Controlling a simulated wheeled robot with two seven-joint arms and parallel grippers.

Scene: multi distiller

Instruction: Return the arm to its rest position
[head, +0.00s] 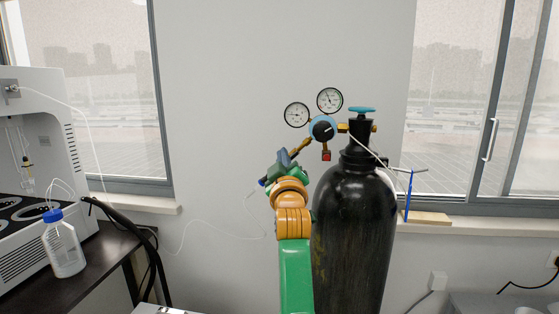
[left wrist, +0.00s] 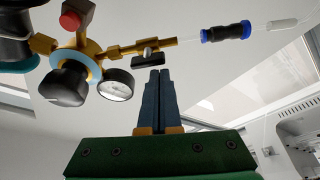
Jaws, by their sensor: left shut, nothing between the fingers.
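My left arm rises from the bottom centre of the head view, and its gripper (head: 287,157) is beside the outlet of the gas regulator (head: 322,129). In the left wrist view the dark fingers (left wrist: 160,76) are together and empty. Their tips are just below a small black lever (left wrist: 148,57) on the brass outlet pipe (left wrist: 142,47); I cannot tell whether they touch. The regulator carries two round gauges and sits on a black gas cylinder (head: 352,240) with a blue top handwheel (head: 362,110). My right gripper is not in view.
A black connector with blue ends (left wrist: 225,32) joins the outlet to a clear tube. At the left, a white distiller (head: 35,140) and a blue-capped bottle (head: 63,243) stand on a dark table (head: 110,255). A wooden board (head: 428,218) lies on the right sill.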

